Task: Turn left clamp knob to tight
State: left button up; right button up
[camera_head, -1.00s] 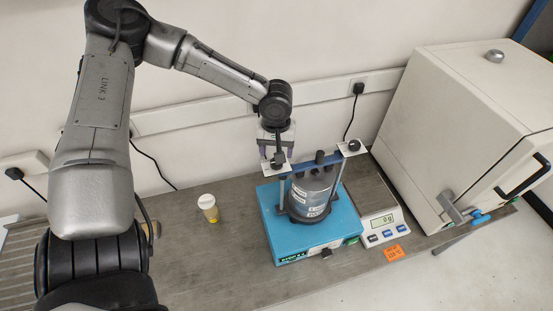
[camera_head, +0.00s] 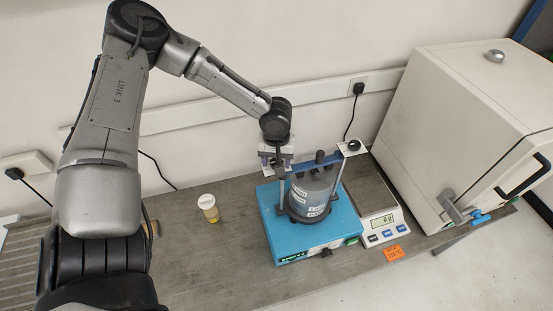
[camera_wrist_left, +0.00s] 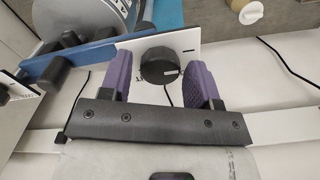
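The blue device (camera_head: 340,222) holds a dark cylindrical vessel (camera_head: 312,192) under a blue crossbar (camera_head: 318,162). The left clamp knob (camera_wrist_left: 160,65) is black and round with a pale mark on its rim, on a white plate (camera_wrist_left: 192,38) with a dark tick line. My left gripper (camera_head: 277,166) is over the bar's left end and hides this knob in the head view. In the left wrist view its purple fingers (camera_wrist_left: 160,80) are open on either side of the knob, with a narrow gap at each side. The right clamp knob (camera_head: 353,145) sits on its own white plate. My right gripper is not in view.
A scale (camera_head: 381,222) reading 0 g and an orange tag (camera_head: 393,253) are right of the device. A large pale oven-like box (camera_head: 470,120) stands farther right. A small capped jar (camera_head: 209,208) is on the left. Bench between jar and device is clear.

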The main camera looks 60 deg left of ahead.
pick_arm(q)
jog(key=c, duration=0.7)
